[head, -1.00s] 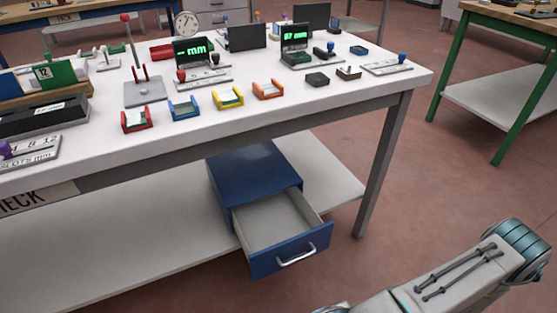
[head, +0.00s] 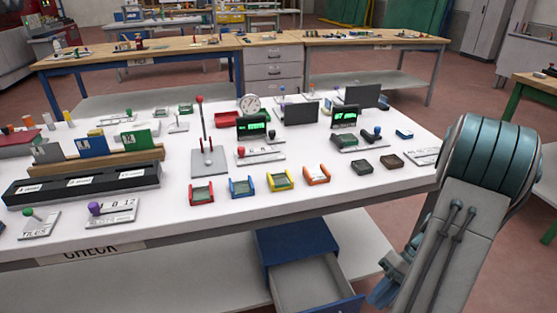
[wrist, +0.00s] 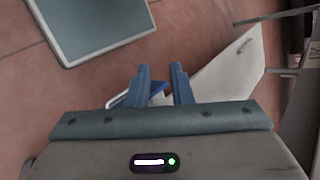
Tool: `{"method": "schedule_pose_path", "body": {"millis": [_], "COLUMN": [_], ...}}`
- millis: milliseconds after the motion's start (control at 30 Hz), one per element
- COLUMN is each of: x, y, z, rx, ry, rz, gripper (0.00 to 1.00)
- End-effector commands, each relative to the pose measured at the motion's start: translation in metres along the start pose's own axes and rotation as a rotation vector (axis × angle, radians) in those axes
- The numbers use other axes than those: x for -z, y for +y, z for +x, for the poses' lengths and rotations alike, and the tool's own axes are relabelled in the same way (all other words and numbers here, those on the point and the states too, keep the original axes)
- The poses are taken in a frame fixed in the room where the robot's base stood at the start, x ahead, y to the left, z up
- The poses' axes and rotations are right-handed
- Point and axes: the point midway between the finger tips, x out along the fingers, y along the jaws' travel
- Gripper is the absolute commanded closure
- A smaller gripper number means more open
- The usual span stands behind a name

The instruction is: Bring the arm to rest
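My arm (head: 440,240) stands at the right of the head view, bent, with its large teal joint raised beside the table's right end. My gripper (wrist: 160,72) shows in the wrist view with two blue fingers apart. In the head view, its blue parts (head: 384,290) are low at the right, near the open drawer. I see nothing held between the fingers. The blue drawer cabinet (head: 290,241) sits on the lower shelf with its drawer (head: 305,287) pulled out. Part of the drawer shows behind the fingers in the wrist view; I cannot tell the distance.
The white table (head: 345,206) carries a lever stand (head: 208,160), several coloured holders and small displays. Its right end is close to my arm. The lower shelf (head: 345,240) lies beneath. Wooden benches stand behind. Reddish floor (wrist: 90,80) is open in the wrist view.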

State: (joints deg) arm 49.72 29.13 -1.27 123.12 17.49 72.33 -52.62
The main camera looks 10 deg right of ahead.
Motion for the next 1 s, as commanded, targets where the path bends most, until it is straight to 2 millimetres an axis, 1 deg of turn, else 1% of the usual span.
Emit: {"method": "schedule_pose_path", "body": {"millis": [33, 100, 267, 300, 367, 400, 567, 600, 700, 800, 900, 1000], "x": [-0.003, -0.006, -0.014, -0.017, -0.022, -0.025, -0.043, -0.048, -0.061, -0.075, -0.086, -0.094], "y": [-0.027, -0.054, -0.113, -0.128, -0.150, -0.164, -0.220, -0.234, -0.266, -0.294, -0.315, -0.328], "z": [-0.015, -0.025, -0.046, -0.050, -0.057, -0.060, -0.075, -0.078, -0.085, -0.091, -0.096, -0.098], "rx": [-0.066, -0.150, -0.331, -0.372, -0.432, -0.468, -0.597, -0.622, -0.674, -0.707, -0.721, -0.724], "ry": [-0.004, -0.004, 0.028, 0.043, 0.069, 0.089, 0.191, 0.223, 0.303, 0.385, 0.455, 0.506], "rz": [-0.011, -0.012, -0.027, -0.033, -0.045, -0.052, -0.098, -0.111, -0.148, -0.185, -0.219, -0.240], "gripper": [0.80, 0.80, 0.80, 0.80, 0.80, 0.80, 0.80, 0.80, 0.80, 0.80, 0.80, 0.80]}}
